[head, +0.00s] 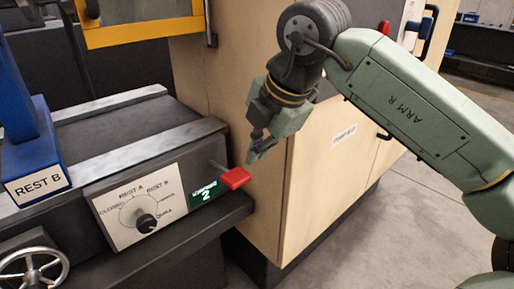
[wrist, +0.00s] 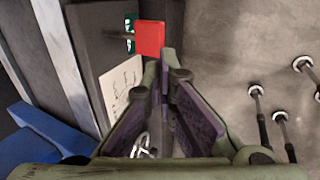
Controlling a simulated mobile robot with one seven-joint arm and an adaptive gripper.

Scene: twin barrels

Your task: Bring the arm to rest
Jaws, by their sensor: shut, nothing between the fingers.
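My arm (head: 410,105), pale green and marked ARM R, reaches in from the right in the head view. My gripper (head: 254,152) hangs at its end, pointing down, in front of the wooden cabinet. It is a little above and to the right of a red lever handle (head: 234,178). In the wrist view my gripper (wrist: 162,75) has its fingertips close together with nothing seen between them. The red handle (wrist: 150,38) shows just beyond the tips there; whether they touch it I cannot tell.
A grey machine bed with a dial panel (head: 140,203) and a green display reading 2 (head: 205,194) lies left. A blue post (head: 22,115) labelled REST B and a handwheel (head: 30,272) stand farther left. The wooden cabinet (head: 320,175) is behind. Floor (head: 370,245) is open at right.

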